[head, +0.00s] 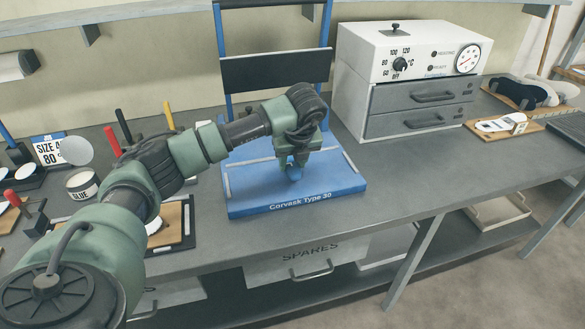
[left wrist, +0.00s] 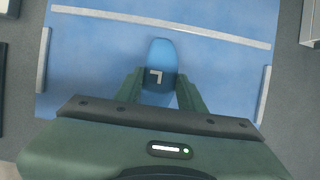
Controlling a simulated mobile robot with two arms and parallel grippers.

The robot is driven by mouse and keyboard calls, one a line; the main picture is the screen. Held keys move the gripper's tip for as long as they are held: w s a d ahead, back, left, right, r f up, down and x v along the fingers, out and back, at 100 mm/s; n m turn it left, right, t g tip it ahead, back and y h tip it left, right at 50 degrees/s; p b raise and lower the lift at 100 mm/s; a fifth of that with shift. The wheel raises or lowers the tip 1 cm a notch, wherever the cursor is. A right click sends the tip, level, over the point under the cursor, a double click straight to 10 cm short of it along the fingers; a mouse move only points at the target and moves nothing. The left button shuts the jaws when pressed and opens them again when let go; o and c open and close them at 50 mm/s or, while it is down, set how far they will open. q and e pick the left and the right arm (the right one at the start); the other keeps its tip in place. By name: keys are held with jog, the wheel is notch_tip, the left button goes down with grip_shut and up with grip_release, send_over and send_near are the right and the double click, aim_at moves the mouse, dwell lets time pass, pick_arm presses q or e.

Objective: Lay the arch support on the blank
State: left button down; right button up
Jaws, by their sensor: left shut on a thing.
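My left gripper (head: 292,160) is shut on a small rounded blue piece (head: 294,174), which I take to be the arch support. The gripper points down over the blue base (head: 340,178) marked "Corvask Type 30". In the left wrist view the blue piece (left wrist: 161,52) sits between the two fingers and carries a pale L-shaped mark. I cannot tell whether it touches the base. A white shape (head: 153,226), perhaps the blank, shows partly on a tan board in a dark frame (head: 190,222); my left arm hides much of it. My right gripper is not in view.
A white oven (head: 410,50) with grey drawers stands right of the blue base. Boards at the far right hold a white insole (head: 490,125) and dark shoe forms (head: 522,92). A glue pot (head: 82,185) and upright tools stand at left.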

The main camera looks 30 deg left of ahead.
aim_at(293, 167)
pick_arm(q)
notch_tip(293, 167, up, 18)
jog(key=b, duration=0.2)
jog(key=s+d+f+m+g+h, duration=0.1)
jog(key=s+d+f+m+h, duration=0.4)
jog(key=m, duration=0.7)
jog(key=s+d+f+m+h, duration=0.35)
jog(key=d+f+m, duration=0.35)
jog(key=m, duration=0.5)
jog(key=s+d+f+m+g+y, duration=0.2)
jog(key=s+m, duration=0.5)
jog(key=m, duration=0.4)
jog(key=s+d+f+m+g+y, duration=0.3)
jog(key=s+m, duration=0.5)
jog(key=m, duration=0.3)
jog(key=shift+d+f+g, duration=0.7)
jog(key=shift+d, duration=0.05)
